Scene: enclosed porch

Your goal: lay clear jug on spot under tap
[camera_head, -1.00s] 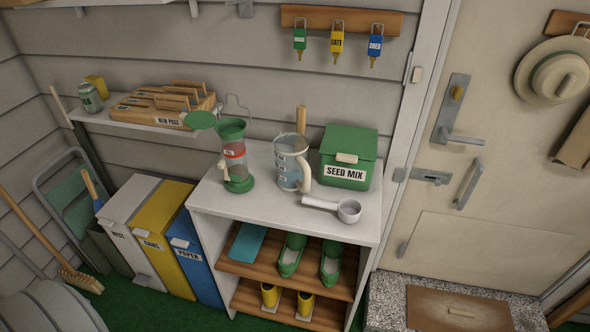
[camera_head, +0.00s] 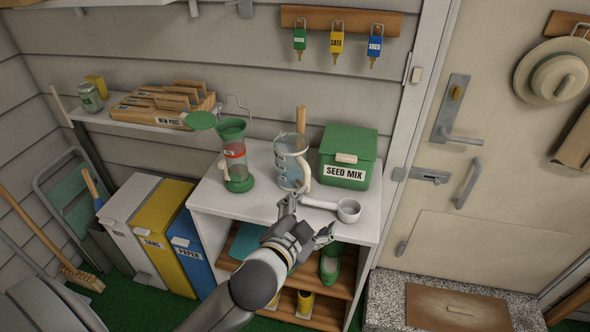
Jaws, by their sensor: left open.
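The clear jug (camera_head: 288,172) stands upright on the white top of the shelf unit (camera_head: 225,200), its pale handle on the right side. A wooden handle rises behind or out of it; I cannot tell which. My left gripper (camera_head: 308,219) is open and empty at the top's front edge, in front of the jug and apart from it. Left of the jug stands a clear cylinder with green base and lid (camera_head: 235,158); a small pale part on its side may be a tap. No marked spot is clear to see. My right gripper is not in view.
A grey scoop (camera_head: 347,211) lies right of my gripper, near the front edge. A green SEED MIX box (camera_head: 347,158) stands behind it. The top's front left is clear.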

